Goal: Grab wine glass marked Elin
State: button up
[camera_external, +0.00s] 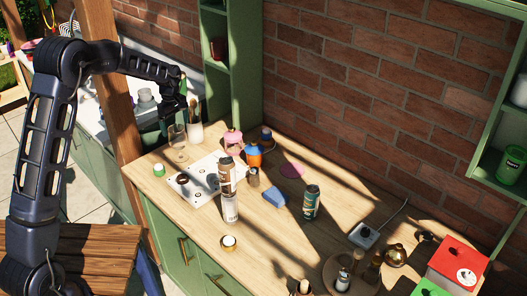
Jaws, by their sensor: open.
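A clear stemmed glass (178,142), which looks like a wine glass, stands upright at the far left end of the wooden counter (262,226). No name can be read on it at this size. My gripper (176,114) is open and points down just above the glass, near its rim. The picture is too small to tell whether the fingers touch or surround the rim.
A white container (195,131) with utensils stands close right of the glass. A white board (203,178) lies in front. Pink (232,141) and orange (254,155) items stand to the right. A tall bottle (228,190) stands nearer. A wooden post (105,75) rises at left.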

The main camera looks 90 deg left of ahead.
aim_at(177, 136)
jog(key=shift+f, duration=3.1)
jog(key=c, duration=1.4)
